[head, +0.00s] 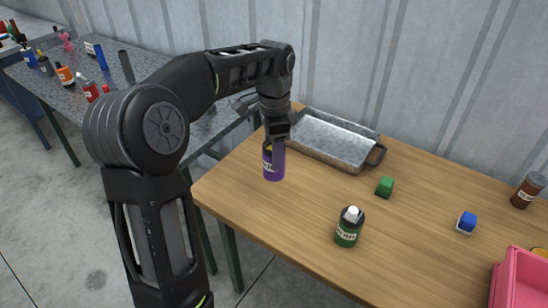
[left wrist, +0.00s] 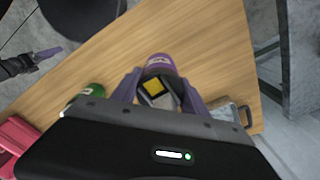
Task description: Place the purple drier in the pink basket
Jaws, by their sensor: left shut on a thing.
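The purple drier (head: 274,170), a purple bottle with a yellow top and a label, is upright over the left end of the wooden table. My left gripper (head: 274,143) comes down from above and is shut around its upper part. In the left wrist view the drier (left wrist: 159,63) lies between the two purple fingers of my left gripper (left wrist: 158,90). I cannot tell whether its base touches the table. The pink basket (head: 522,280) is cut off at the lower right. It also shows at the left edge in the left wrist view (left wrist: 14,140). My right gripper (left wrist: 46,54) shows only there, its opening unclear.
A metal tray (head: 335,142) stands just behind the drier.

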